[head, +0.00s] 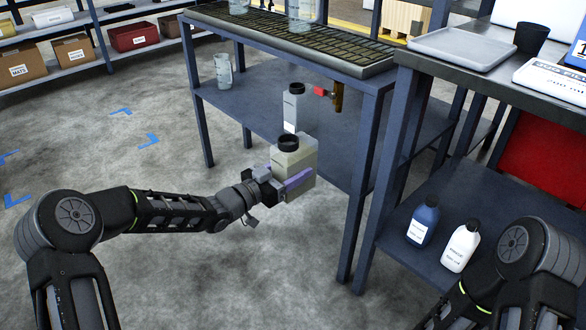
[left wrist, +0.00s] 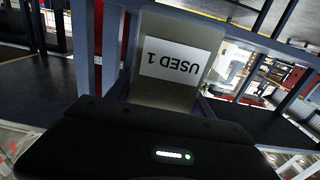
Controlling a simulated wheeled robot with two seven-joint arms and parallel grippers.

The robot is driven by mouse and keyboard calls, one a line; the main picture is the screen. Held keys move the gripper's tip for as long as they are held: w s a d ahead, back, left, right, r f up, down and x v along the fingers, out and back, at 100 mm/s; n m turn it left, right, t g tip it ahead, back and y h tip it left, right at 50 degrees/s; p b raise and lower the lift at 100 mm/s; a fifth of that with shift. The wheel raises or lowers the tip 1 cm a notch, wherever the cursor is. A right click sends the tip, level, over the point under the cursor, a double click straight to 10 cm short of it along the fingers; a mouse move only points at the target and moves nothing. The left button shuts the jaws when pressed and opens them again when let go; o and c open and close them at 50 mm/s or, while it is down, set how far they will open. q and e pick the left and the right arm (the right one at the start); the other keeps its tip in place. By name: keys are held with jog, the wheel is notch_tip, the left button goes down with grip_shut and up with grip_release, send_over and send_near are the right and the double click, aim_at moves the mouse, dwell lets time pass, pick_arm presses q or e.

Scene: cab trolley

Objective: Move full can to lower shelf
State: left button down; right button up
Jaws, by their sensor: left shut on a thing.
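My left gripper (head: 286,184) is shut on a beige can (head: 292,160) with a black cap. The can is upright and held in the air in front of the lower shelf (head: 262,92) of the drain-topped bench. In the left wrist view the can (left wrist: 145,98) fills the middle, with a white label reading "USED 1" upside down. How full the can is cannot be told. The gripper's fingers are mostly hidden in the wrist view. My right arm shows at the lower right; its gripper is out of view.
The lower shelf holds a grey bottle (head: 293,108) behind the can and a clear beaker (head: 223,72) at left. A small tap with a red handle (head: 320,91) hangs under the bench top. Blue (head: 423,222) and white (head: 460,247) bottles stand on the right bench's lower shelf.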

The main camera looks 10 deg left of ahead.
aim_at(278, 174)
pick_arm(q)
jog(key=shift+r, duration=0.3)
jog(key=shift+p+v, duration=0.55)
jog(key=shift+v, duration=1.25)
jog(key=p+v, duration=0.3)
jog(key=v, duration=0.8)
jog(key=shift+s, duration=0.15)
dwell(0.3)
notch_tip(278, 174, up, 10)
jog(key=a+n+t+y, duration=0.1)
jog(key=n+t+y, duration=0.2)
jog(key=y, duration=0.3)
jog(key=shift+a+n+t+y, duration=0.2)
jog(key=shift+n+t+y, duration=0.1)
jog(key=shift+n, duration=0.6)
jog(key=shift+s+a+r, duration=0.1)
